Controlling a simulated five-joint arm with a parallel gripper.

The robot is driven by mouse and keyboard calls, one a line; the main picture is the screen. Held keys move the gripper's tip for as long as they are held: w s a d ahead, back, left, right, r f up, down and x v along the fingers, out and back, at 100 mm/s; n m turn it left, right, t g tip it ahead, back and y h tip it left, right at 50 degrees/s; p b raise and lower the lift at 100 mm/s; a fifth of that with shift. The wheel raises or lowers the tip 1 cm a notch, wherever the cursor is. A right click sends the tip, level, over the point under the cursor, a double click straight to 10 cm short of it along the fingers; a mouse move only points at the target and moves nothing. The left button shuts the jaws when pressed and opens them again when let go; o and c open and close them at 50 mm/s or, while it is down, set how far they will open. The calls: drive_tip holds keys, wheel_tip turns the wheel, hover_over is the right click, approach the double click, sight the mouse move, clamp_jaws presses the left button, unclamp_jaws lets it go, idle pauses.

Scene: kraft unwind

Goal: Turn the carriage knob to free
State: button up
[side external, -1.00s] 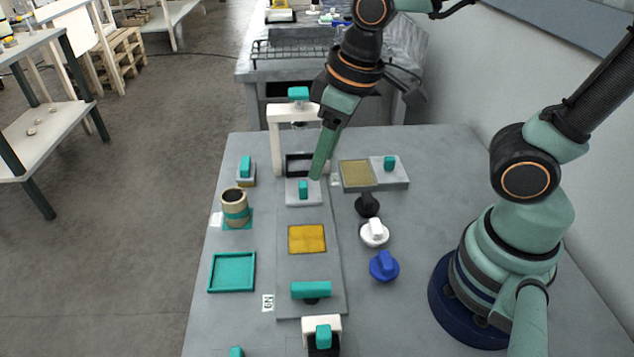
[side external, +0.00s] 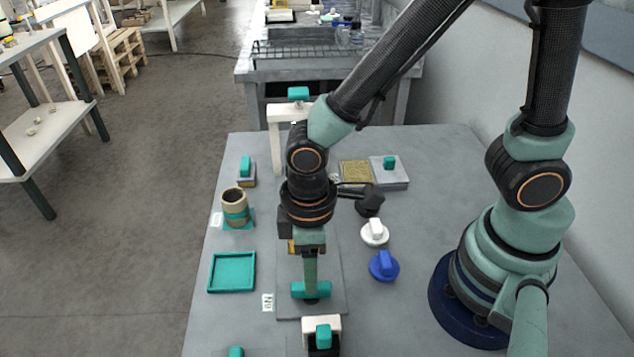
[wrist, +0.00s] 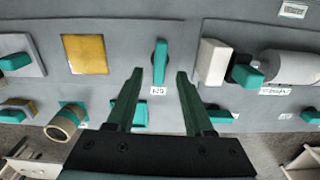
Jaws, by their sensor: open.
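A teal bar-shaped knob (side external: 298,290) lies crosswise near the front of the long grey plate (side external: 332,300). I take it for the carriage knob, but no readable label confirms this. My gripper (side external: 311,288) points straight down at it, its fingers hiding the bar's middle. In the wrist view the knob (wrist: 159,62) stands lengthwise just ahead of and between my spread fingertips (wrist: 159,74), with a small gap on each side. The gripper is open and holds nothing. A small white label (wrist: 158,91) sits close to the knob; its text is too small to read.
A white block (side external: 309,325) with a teal knob stands just in front. A blue knob (side external: 384,266) and a white knob (side external: 374,233) are to the right. A teal tray (side external: 232,287) and a beige cup (side external: 235,195) are left. The yellow square (wrist: 85,54) is nearby.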

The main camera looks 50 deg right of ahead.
sight(324, 288)
drive_tip(key=shift+f, duration=2.05)
clamp_jaws()
